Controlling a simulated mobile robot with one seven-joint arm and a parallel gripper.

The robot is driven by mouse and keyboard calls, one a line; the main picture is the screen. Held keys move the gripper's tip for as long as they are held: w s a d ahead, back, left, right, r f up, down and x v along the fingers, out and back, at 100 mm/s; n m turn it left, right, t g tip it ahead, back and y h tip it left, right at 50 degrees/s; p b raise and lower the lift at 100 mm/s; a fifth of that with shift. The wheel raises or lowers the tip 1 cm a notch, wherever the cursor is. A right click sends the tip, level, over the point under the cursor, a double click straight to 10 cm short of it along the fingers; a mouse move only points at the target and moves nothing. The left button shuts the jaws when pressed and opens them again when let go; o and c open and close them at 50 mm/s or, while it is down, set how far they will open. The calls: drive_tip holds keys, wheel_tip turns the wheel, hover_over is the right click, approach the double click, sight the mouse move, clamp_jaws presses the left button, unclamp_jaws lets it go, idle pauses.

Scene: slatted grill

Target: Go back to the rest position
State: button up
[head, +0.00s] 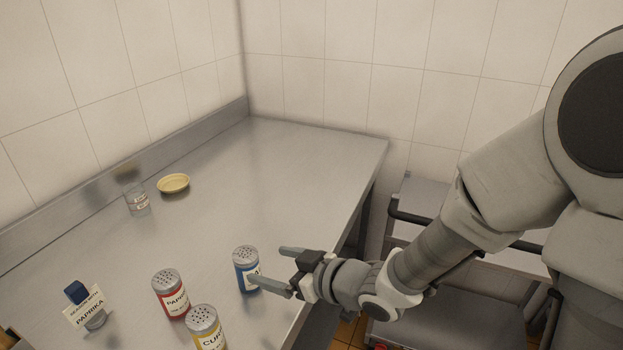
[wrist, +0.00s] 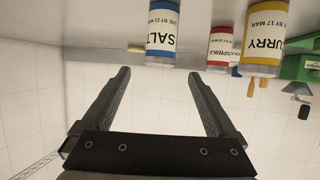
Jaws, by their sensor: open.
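My gripper (head: 285,270) is open and empty at the right edge of the steel table (head: 300,165). In the head view one finger reaches in front of the blue salt shaker (head: 245,266), which stands upright on the table. In the wrist view, which is upside down, both fingers (wrist: 160,95) are spread apart with nothing between them, and the salt shaker (wrist: 161,40) is beyond the fingertips. I cannot tell whether a finger touches it.
A red paprika shaker (head: 170,296) and a yellow curry shaker (head: 206,328) stand nearby. A sign reading "season with paprika" (head: 86,309) is at lower left. A glass jar (head: 137,201) and a yellow bowl (head: 173,184) sit farther back. A grey cart (head: 440,318) stands right of the table.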

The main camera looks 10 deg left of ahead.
drive_tip(key=w+d+r+m+t+h+p, duration=0.15)
drive_tip(key=d+r+m+h, duration=0.35)
drive_tip(key=d, duration=0.6)
drive_tip(key=w+d+r+m+t+h, duration=0.2)
drive_tip(key=d+r+h, duration=0.35)
drive_tip(key=d, duration=0.45)
drive_tip(key=s+d+r+m+g, duration=0.2)
drive_tip(key=s, duration=0.6)
drive_tip(key=s+d+r+m+g+h+p, duration=0.1)
drive_tip(key=s+d+r+m+g, duration=0.1)
drive_tip(key=s, duration=0.7)
drive_tip(key=shift+d+m, duration=0.6)
drive_tip(key=shift+d, duration=0.25)
drive_tip(key=shift+r, duration=0.1)
